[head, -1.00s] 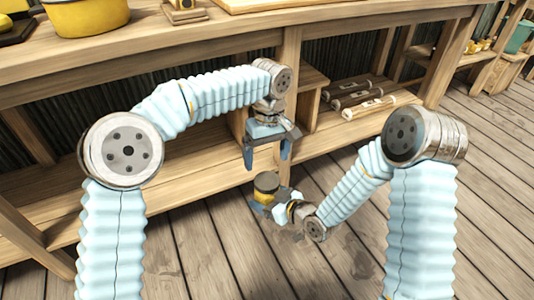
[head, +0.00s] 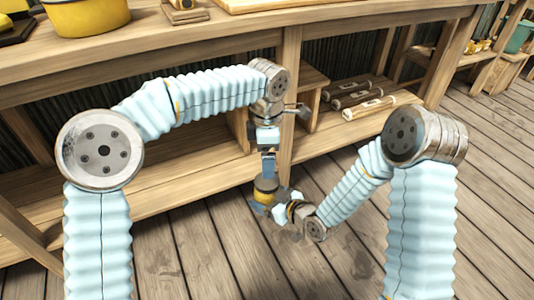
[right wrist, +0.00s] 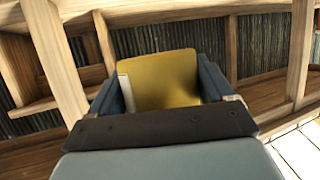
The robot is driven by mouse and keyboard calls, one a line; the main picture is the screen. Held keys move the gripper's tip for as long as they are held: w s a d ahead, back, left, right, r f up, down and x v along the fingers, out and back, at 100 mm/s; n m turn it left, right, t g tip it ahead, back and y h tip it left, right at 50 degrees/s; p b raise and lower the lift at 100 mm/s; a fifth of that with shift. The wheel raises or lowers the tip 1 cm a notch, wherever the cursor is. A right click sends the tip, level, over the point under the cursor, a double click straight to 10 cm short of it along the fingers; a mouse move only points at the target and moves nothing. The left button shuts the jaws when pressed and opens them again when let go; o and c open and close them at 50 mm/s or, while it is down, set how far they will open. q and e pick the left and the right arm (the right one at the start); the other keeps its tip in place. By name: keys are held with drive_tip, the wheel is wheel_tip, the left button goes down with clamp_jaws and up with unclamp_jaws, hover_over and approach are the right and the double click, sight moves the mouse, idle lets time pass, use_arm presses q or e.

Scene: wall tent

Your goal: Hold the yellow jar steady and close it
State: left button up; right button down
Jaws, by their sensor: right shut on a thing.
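The yellow jar (head: 264,196) is upright low in front of the shelf unit, with a dark top (head: 265,184). My right gripper (head: 270,204) is shut on its side. In the right wrist view the jar's yellow wall (right wrist: 165,78) fills the space between the two blue fingers of that gripper (right wrist: 160,90). My left gripper (head: 268,172) points straight down over the jar, its tips at or just above the dark top. I see its fingers edge-on, one behind the other, so their gap and any contact with the top are hidden.
The wooden workbench (head: 230,50) with its lower shelf (head: 170,200) runs behind the jar. Wrapped rolls (head: 365,98) lie on the shelf at right. A yellow pot (head: 88,17) stands on the bench top. The plank floor (head: 200,265) in front is clear.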

sight(267, 195)
use_arm(q)
drive_tip(key=shift+f, duration=4)
drive_tip(key=shift+c, duration=0.4)
drive_tip(key=c, duration=1)
drive_tip(key=m, duration=0.4)
drive_tip(key=shift+m, duration=0.4)
drive_tip(key=m, duration=1.2)
